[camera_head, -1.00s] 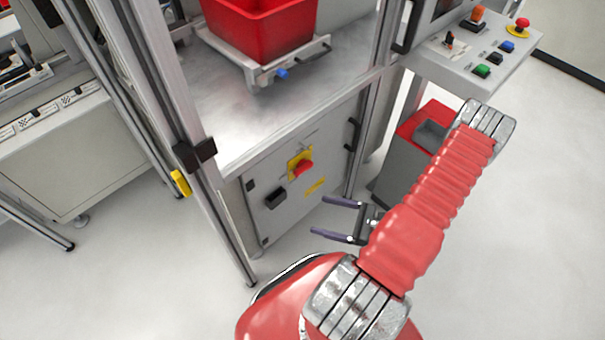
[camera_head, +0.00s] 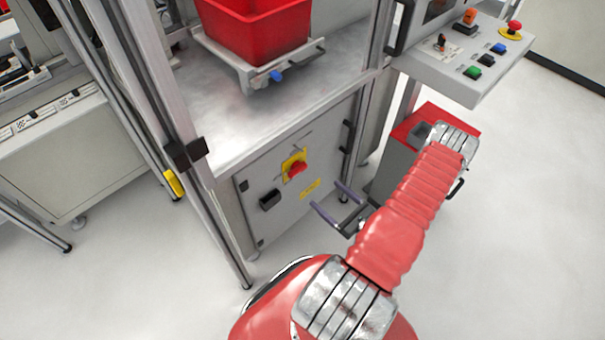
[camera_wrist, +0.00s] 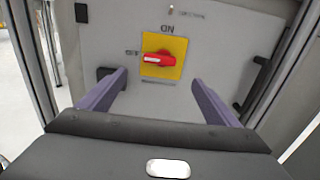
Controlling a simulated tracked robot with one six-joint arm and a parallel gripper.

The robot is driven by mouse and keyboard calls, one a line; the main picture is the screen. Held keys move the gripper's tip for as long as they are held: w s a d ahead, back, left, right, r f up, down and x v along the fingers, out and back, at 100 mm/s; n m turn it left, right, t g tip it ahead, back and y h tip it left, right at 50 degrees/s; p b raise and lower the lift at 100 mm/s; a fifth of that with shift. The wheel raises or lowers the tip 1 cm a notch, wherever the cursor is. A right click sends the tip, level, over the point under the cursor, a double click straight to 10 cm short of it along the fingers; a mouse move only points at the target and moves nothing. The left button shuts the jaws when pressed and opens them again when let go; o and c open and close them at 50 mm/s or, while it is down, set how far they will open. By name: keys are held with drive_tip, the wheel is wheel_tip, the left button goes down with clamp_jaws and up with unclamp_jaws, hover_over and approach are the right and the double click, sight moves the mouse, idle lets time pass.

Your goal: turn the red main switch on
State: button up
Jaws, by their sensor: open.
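The red main switch (camera_head: 296,169) is a rotary handle on a yellow plate (camera_head: 286,164), set in the grey cabinet door below the workbench. It also shows in the wrist view (camera_wrist: 158,58), its handle lying roughly level, with "ON" printed above the plate and other lettering, partly legible, to its left. My gripper (camera_head: 332,199) is open and empty, its two purple fingers pointing at the door. In the wrist view my gripper (camera_wrist: 158,84) has the switch between and beyond its fingertips, apart from them.
A black latch (camera_head: 270,200) sticks out at the door's lower left. A metal frame post (camera_head: 222,215) stands left of the door. A grey bin with a red top (camera_head: 394,165) stands to the right. A control panel (camera_head: 465,70) overhangs at upper right.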

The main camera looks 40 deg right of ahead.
sight(300, 173)
drive_tip(key=shift+w, duration=0.15)
drive_tip(key=shift+w+a, duration=0.15)
drive_tip(key=shift+w, duration=3.25)
drive_tip(key=shift+w+a, duration=0.1)
drive_tip(key=shift+w, duration=3.25)
drive_tip(key=c, duration=1.1)
drive_tip(key=shift+o, duration=0.2)
drive_tip(key=shift+d, duration=0.15)
